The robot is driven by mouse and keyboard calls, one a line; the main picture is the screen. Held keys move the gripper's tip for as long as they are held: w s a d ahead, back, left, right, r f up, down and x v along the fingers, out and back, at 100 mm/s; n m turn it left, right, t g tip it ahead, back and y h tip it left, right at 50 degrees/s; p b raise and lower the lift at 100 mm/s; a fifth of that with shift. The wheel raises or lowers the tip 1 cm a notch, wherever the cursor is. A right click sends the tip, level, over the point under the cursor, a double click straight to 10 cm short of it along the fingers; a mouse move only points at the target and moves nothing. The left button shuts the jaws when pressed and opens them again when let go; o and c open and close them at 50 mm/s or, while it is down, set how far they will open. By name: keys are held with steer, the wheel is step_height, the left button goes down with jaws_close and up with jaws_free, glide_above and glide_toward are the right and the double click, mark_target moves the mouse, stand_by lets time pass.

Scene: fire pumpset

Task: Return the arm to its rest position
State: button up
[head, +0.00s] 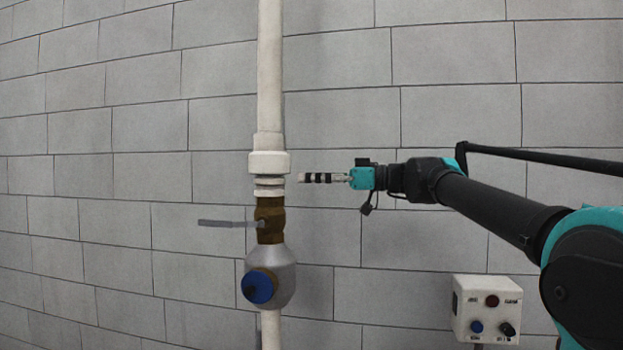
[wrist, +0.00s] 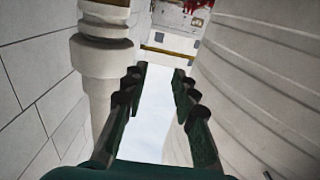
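My arm (head: 490,208) reaches in from the right side of the head view, stretched out toward the left. My gripper (head: 301,178) points left, just right of the white vertical pipe (head: 269,70), at the height of the pipe's collar. In the wrist view my gripper (wrist: 160,70) has its two dark fingers apart with nothing between them. The pipe collar (wrist: 103,55) stands left of the fingers there, with a visible gap to the left finger.
The pipe carries a brass valve (head: 270,222) with a grey lever (head: 228,223) pointing left, and a grey fitting with a blue knob (head: 258,287). A control box (head: 487,308) with buttons sits below my arm. A block wall (head: 330,125) stands behind.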

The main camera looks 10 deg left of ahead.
steer(key=shift+f, duration=0.1)
stand_by(0.3)
steer(key=s+d+f+m+t+h, duration=0.1)
steer(key=d+f+m+h, duration=0.25)
steer(key=f, duration=0.85)
steer(key=s+d+f+m+h, duration=0.2)
steer(key=d+f+h, duration=0.15)
steer(key=f, duration=0.95)
steer(key=s+d+f+m+t+h, duration=0.1)
steer(key=d+f+m+h, duration=0.2)
steer(key=f, duration=0.9)
steer(key=s+d+f+m+h, duration=0.2)
steer(key=s+d+f+m, duration=0.1)
steer(key=d+f, duration=0.3)
steer(key=s+d+f+m+h, duration=0.2)
steer(key=s+d+f, duration=0.4)
steer(key=f, duration=0.3)
steer(key=s+d+f+m+t+h, duration=0.1)
steer(key=s+d+f+m+h, duration=0.2)
steer(key=d+f, duration=0.4)
steer(key=shift+s+d+f+m+h, duration=0.35)
steer(key=shift+s+f+h, duration=0.15)
steer(key=shift+s+f, duration=0.25)
